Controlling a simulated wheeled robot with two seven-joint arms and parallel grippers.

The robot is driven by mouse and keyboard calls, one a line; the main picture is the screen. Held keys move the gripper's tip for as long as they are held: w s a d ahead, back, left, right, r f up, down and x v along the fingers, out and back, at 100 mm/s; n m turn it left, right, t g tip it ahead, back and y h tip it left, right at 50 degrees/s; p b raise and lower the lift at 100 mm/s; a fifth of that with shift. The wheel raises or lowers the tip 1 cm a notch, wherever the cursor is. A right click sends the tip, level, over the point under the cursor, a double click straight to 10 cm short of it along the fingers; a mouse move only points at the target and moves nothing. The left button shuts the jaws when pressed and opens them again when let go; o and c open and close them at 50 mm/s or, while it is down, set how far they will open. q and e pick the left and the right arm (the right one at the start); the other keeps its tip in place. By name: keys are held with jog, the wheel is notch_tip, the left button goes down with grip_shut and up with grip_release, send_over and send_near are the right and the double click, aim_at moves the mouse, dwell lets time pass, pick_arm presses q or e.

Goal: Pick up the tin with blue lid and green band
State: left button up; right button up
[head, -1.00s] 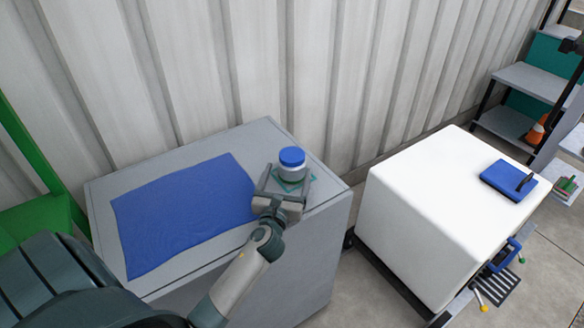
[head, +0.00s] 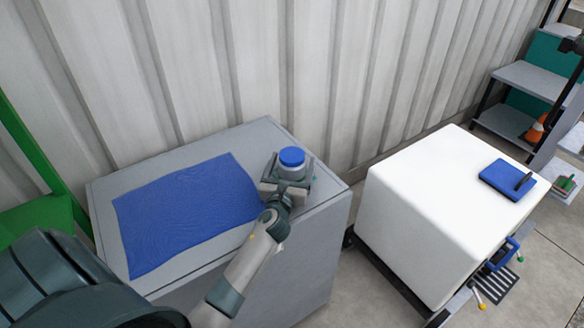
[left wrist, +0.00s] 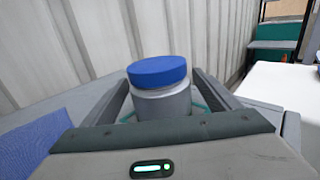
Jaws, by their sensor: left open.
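The tin (head: 292,164) has a blue lid and a pale grey body, and it stands upright near the right end of the grey cabinet top (head: 322,183). In the left wrist view the tin (left wrist: 160,100) stands between the two fingers, with its lower part hidden behind the gripper body. A green band cannot be made out on the part that shows. Something teal lies around its base. My left gripper (head: 289,172) is open, with a finger on each side of the tin. I cannot tell whether either finger touches it. My right gripper is not in view.
A blue cloth (head: 185,215) lies flat left of the tin. A corrugated wall stands close behind the cabinet. To the right is a white block (head: 430,200) with a blue flat tool (head: 505,178) on top. A green frame (head: 40,150) stands at the left.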

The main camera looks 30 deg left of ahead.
aim_at(292, 155)
pick_arm(q)
jog(key=c, duration=1.2)
jog(key=shift+o, duration=0.2)
jog(key=shift+r, duration=0.15)
jog(key=shift+r+p, duration=0.3)
jog(key=shift+r, duration=1.35)
jog(key=d+r, duration=0.7)
jog(key=d, duration=0.4)
jog(key=shift+d+r+b, duration=0.25)
jog(key=shift+d+b, duration=0.1)
jog(key=shift+b, duration=0.1)
